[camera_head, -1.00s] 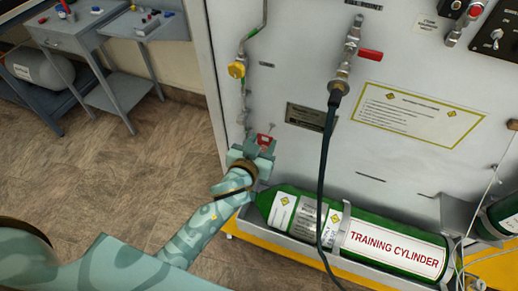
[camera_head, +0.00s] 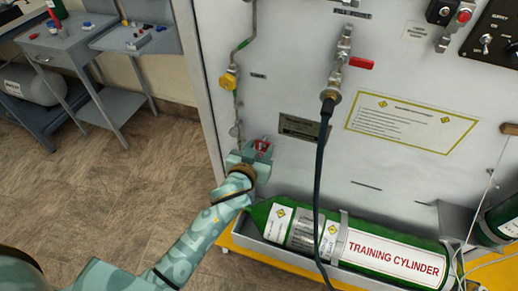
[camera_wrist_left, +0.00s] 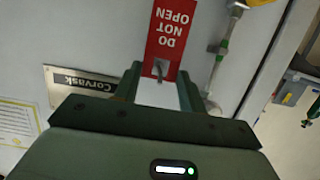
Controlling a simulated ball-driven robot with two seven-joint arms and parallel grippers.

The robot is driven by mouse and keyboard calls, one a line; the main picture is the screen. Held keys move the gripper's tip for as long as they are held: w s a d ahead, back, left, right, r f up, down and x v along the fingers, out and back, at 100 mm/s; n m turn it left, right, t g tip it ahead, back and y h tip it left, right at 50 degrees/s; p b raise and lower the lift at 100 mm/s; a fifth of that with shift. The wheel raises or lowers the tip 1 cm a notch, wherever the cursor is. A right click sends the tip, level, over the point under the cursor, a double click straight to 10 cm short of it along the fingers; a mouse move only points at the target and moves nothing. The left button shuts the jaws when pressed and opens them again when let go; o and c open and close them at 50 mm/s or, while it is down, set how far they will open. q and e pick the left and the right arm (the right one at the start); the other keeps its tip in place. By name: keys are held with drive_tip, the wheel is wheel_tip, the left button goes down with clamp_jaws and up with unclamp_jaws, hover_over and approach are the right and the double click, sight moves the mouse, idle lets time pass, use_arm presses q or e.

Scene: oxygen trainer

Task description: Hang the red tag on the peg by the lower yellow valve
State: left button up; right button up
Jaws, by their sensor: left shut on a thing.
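My left gripper (camera_head: 260,152) is shut on the red tag (camera_head: 262,145), in front of the grey panel below the yellow valve (camera_head: 229,82). In the left wrist view the tag (camera_wrist_left: 170,32) reads "DO NOT OPEN" upside down, and its white part lies between the fingers (camera_wrist_left: 160,90). A small grey pin-like shape (camera_wrist_left: 160,70) shows at the tag near the fingertips; I cannot tell whether it is the peg or whether it passes through the tag. The yellow valve's edge (camera_wrist_left: 258,2) shows at the top of that view. My right gripper is not in view.
A vertical pipe (camera_wrist_left: 219,65) runs close beside the tag. A black hose (camera_head: 318,190) hangs to the right of the gripper. The green training cylinder (camera_head: 390,252) lies below in its tray. Side tables (camera_head: 78,45) stand at the far left.

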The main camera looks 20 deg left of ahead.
use_arm(q)
drive_tip(key=o, duration=1)
